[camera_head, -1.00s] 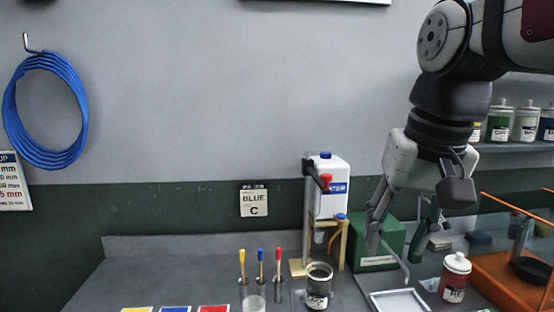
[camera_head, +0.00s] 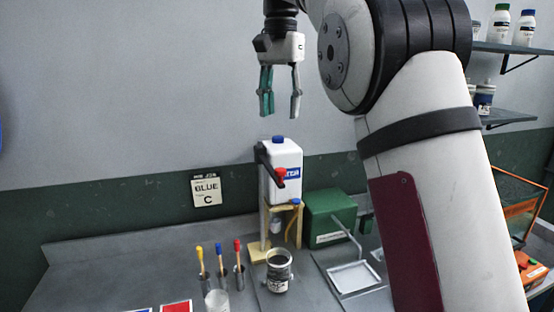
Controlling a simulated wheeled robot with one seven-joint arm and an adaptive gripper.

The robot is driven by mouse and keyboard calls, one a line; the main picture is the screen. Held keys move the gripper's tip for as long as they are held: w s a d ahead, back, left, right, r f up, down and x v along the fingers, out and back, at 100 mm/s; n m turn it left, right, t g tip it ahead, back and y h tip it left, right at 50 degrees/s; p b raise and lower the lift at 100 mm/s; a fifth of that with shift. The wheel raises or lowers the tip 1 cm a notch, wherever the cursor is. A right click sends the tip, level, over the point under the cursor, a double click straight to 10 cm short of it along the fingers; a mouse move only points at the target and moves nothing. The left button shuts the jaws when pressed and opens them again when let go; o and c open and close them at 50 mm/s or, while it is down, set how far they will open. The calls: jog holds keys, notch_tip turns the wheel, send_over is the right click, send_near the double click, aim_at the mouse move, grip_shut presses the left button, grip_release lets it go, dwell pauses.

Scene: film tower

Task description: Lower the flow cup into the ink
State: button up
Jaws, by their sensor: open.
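My gripper (camera_head: 281,112) is open and empty, fingers pointing down, high above the white labelled container (camera_head: 285,165). An open glass jar (camera_head: 279,284) with a dark rim and a label stands on the bench below; it looks like the ink jar, but its contents are hard to make out. A small greyish cup-like piece (camera_head: 275,225) shows at the yellow stand under the white container. It may be the flow cup, but it is too small to tell. My gripper touches none of these.
A green box (camera_head: 331,213) and a white-framed tray (camera_head: 354,278) are right of the jar. Yellow, blue and red-topped tools (camera_head: 220,258) stand to its left, with a whitish cup (camera_head: 217,300) in front. My arm hides much of the right side.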

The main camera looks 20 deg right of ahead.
aim_at(280, 169)
notch_tip(280, 169, down, 14)
jog(key=p, duration=0.3)
jog(key=shift+r+p, duration=0.2)
jog(key=shift+p, duration=0.1)
grip_shut()
